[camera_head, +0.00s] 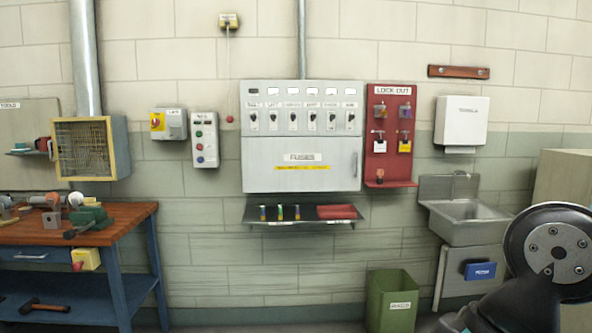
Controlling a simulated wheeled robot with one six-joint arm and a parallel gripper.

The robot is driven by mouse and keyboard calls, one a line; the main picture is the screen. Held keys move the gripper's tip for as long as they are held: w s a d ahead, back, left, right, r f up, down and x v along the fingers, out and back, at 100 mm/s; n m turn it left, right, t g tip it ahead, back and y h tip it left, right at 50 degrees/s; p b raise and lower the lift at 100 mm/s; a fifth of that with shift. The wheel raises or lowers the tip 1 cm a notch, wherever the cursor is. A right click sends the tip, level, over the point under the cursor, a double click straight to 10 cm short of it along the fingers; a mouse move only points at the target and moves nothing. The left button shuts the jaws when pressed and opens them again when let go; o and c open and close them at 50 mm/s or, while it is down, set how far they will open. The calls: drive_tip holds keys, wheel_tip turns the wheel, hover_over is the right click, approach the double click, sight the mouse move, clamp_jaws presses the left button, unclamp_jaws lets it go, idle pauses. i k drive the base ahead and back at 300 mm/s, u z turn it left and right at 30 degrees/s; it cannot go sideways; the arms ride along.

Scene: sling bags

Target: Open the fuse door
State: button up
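The fuse door (290,176) is the lower grey panel of the wall-mounted electrical cabinet (264,91). It bears a "FUSES" label and a yellow strip, and it appears closed. A vertical handle (355,164) shows at its right edge. The upper part of the cabinet has a row of several switches. Part of my arm shows at the lower right, well apart from the cabinet. My gripper is not in view.
A shelf (304,215) with small coloured items juts out below the cabinet. A red lock-out board (391,100) hangs to its right. A sink (468,215), a green bin (391,302) and a wooden workbench (105,234) stand along the wall.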

sight(301, 164)
drive_tip(key=z, duration=0.55)
drive_tip(key=i, duration=2.55)
drive_tip(key=u, duration=0.55)
